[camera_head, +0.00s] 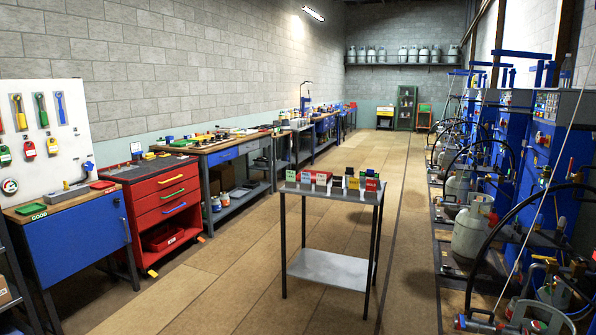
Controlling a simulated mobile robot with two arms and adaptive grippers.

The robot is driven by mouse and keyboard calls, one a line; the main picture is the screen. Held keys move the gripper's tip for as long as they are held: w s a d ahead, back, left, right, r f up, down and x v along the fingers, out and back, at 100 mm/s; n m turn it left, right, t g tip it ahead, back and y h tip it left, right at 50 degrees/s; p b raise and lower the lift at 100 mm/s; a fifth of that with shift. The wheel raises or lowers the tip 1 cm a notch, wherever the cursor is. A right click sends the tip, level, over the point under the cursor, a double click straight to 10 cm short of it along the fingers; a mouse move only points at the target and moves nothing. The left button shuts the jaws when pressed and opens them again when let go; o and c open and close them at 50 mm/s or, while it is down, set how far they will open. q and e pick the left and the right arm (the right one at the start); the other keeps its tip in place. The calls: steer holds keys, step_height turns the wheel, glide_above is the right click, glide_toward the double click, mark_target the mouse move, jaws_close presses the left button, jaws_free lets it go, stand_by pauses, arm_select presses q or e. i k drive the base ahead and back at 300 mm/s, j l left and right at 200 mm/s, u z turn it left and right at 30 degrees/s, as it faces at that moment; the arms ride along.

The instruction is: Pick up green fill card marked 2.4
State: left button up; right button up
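Several small coloured cards stand in a row on a grey metal table in the middle of the room. A green card (291,175) is at the left end of the row. The markings are too small to read, so I cannot tell which green card says 2.4. Neither of my grippers is in view.
The grey table (328,270) has thin dark legs and a lower shelf, with open floor around it. A red drawer cabinet (165,205) and a blue workbench (75,255) stand at left. Blue filling stations with gas cylinders (470,235) and hoses line the right.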

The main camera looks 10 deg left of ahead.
mark_target(291, 175)
steer(key=i+j, duration=0.2)
steer(key=i, duration=0.25)
steer(key=i+j, duration=0.25)
steer(key=i, duration=0.25)
steer(key=i+j, duration=0.2)
steer(key=i, duration=0.25)
steer(key=i+j, duration=0.2)
steer(key=i, duration=0.25)
